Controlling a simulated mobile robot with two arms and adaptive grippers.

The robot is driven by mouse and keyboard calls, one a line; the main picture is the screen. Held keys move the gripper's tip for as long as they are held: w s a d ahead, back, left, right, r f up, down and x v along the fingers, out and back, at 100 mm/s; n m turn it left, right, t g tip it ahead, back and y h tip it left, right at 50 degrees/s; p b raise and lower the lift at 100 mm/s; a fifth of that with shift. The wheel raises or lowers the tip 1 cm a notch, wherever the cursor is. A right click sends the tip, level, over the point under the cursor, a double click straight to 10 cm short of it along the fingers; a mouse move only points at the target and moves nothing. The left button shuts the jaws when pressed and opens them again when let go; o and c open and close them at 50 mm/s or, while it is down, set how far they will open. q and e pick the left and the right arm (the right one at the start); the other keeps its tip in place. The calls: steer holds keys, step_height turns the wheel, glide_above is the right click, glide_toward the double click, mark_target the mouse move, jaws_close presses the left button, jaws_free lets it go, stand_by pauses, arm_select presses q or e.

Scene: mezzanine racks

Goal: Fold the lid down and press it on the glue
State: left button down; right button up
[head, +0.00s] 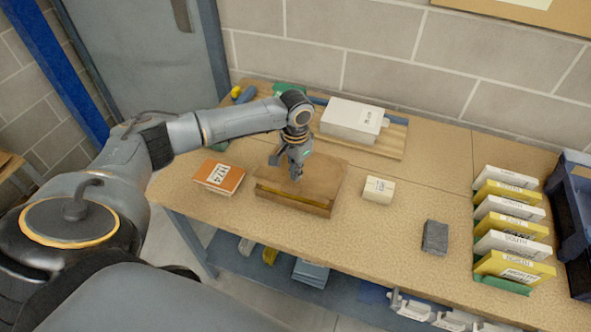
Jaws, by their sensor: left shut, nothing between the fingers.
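A low brown box (325,180) sits on the workbench, left of the middle. Its top looks flat, and a yellowish strip (290,198) runs along its front edge. I cannot tell whether the lid touches this strip all along. My left gripper (286,168) points down over the top of the box, toward its left half. It is shut and holds nothing. Whether its fingertips touch the lid is not clear. My right gripper is out of view.
An orange book (218,176) lies left of the box, a small cream block (378,190) right of it. A white carton (352,120) on a wooden board stands behind. A dark grey block (435,237) and a row of white and yellow packs (508,215) are at the right.

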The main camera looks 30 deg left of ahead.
mark_target(295, 184)
arm_select(q)
steer(key=shift+f+b, duration=1.05)
steer(key=shift+f, duration=1.8)
step_height(295, 184, up, 11)
steer(key=p, duration=1.2)
